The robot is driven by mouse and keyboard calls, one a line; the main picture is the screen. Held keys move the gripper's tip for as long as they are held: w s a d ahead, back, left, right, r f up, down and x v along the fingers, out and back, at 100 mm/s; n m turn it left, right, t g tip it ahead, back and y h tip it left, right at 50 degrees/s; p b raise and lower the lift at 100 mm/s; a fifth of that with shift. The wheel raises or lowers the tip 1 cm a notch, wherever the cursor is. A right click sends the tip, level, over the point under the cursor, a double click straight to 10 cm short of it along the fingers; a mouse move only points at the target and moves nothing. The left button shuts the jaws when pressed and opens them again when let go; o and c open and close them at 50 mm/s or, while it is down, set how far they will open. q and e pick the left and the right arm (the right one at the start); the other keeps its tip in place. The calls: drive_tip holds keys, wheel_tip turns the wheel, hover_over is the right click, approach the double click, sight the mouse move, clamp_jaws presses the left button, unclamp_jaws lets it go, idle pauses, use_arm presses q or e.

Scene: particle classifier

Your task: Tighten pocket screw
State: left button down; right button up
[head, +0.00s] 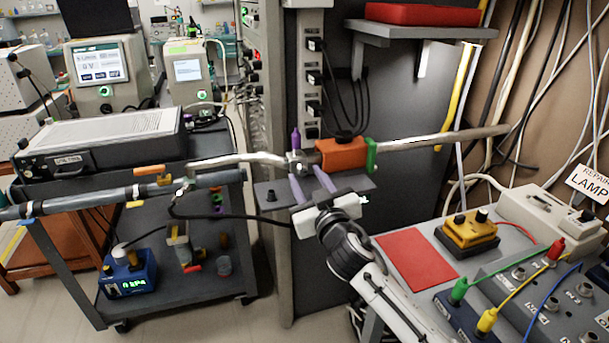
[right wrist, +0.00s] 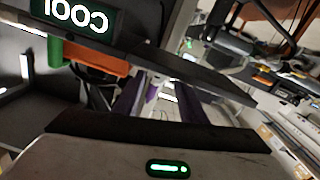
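My right gripper (head: 306,175) reaches up from the lower middle in the head view. Its two purple fingers are spread apart, just below a small metal clamp (head: 297,160) on the horizontal tube. I see nothing clearly held between them. A purple upright piece (head: 296,138) stands on top of the clamp. An orange block (head: 342,153) with a black knob (head: 344,135) and a green end piece (head: 371,154) sits right of it. I cannot tell which part is the pocket screw. The right wrist view shows the purple fingers (right wrist: 155,100) and the orange block (right wrist: 98,64). My left gripper is out of view.
A grey shelf plate (head: 345,184) lies under the clamp, close to my fingers. The tube (head: 440,139) runs right toward the wall. A cart (head: 190,290) with instruments stands left. A bench at lower right holds a red mat (head: 417,257) and a yellow box (head: 468,231).

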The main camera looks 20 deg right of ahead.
sight(302, 170)
drive_tip(key=shift+w, duration=1.1)
clamp_jaws()
